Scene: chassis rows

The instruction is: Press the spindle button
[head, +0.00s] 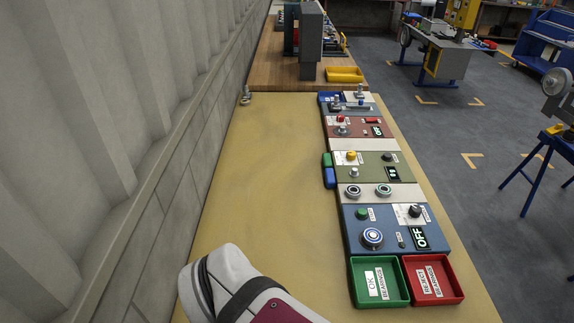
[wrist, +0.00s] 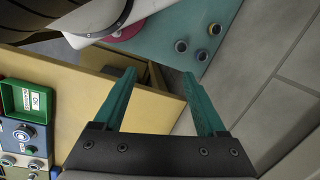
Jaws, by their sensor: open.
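Several control panels run along the right side of the yellow bench in the head view. The nearest blue panel (head: 386,243) carries a green button (head: 362,214), a large blue-and-white ringed button (head: 372,237), a black knob (head: 415,211) and a display reading OFF (head: 420,238). Farther back are a green panel with a yellow button (head: 351,155) and a red panel with a red button (head: 340,119). The small labels are unreadable, so I cannot tell which is the spindle button. My gripper (wrist: 159,76) is open and empty in the wrist view, apart from the panels, which appear at left there.
A green tray (head: 353,285) labelled OK bearings and a red tray (head: 459,291) labelled reject bearings stand at the panels' near end. A small metal post (head: 245,96) stands at the back left. A wall (head: 190,130) borders the bench's left. The bench's middle (head: 265,185) is clear.

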